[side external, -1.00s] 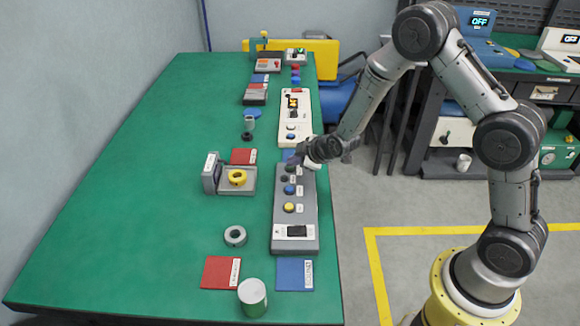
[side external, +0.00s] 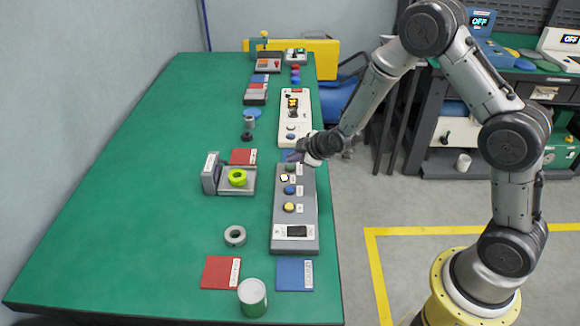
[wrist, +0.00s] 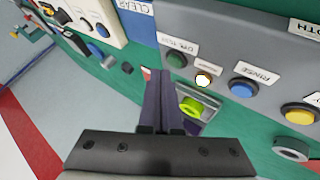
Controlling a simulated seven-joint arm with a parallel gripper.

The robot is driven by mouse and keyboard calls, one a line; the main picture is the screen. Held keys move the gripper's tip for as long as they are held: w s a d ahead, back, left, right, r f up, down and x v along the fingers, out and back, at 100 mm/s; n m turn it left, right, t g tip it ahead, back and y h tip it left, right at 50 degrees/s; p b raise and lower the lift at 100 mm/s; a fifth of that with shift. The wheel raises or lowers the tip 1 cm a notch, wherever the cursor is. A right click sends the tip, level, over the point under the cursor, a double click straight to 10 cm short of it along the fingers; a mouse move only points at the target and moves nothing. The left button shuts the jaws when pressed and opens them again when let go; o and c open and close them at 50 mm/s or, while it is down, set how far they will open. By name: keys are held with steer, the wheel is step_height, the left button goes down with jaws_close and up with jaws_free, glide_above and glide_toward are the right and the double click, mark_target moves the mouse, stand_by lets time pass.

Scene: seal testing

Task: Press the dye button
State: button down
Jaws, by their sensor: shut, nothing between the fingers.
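The grey control panel (side external: 309,220) lies along the right edge of the table with a row of buttons. A lit whitish button (side external: 285,178) sits between the green button (wrist: 177,60) and the blue button labelled RINSE (wrist: 243,86); it also shows in the wrist view (wrist: 203,80), its label too small to read. A yellow button (side external: 289,207) is nearer the camera. My gripper (side external: 292,156) is shut and empty, above the panel's far end and apart from the lit button. In the wrist view its fingers (wrist: 160,76) are together.
A grey fixture (side external: 210,172) left of the panel holds a lime-green ring (side external: 238,177). A grey ring (side external: 235,236), red card (side external: 219,271), blue card (side external: 293,275) and white-topped can (side external: 252,297) are nearer. A white panel (side external: 295,112) lies beyond. Open green table is at left.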

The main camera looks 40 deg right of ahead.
steer(key=shift+r, duration=0.1)
steer(key=shift+r, duration=2.4)
step_height(320, 180, up, 9)
steer(key=t, duration=0.2)
glide_above(292, 168)
steer(key=s+r, duration=0.4)
steer(key=r, duration=0.5)
steer(key=s+a+r+m, duration=0.1)
steer(key=s+r+m, duration=0.1)
steer(key=s+r, duration=0.6)
steer(key=s+f+m+g, duration=0.2)
steer(key=s+f+m, duration=0.1)
steer(key=s, duration=0.9)
steer(key=s+f+m+g, duration=0.3)
steer(key=s+f, duration=0.3)
steer(key=s, duration=0.6)
steer(key=shift+a+f+g, duration=0.2)
steer(key=shift+f+g, duration=0.05)
steer(key=shift+g, duration=0.05)
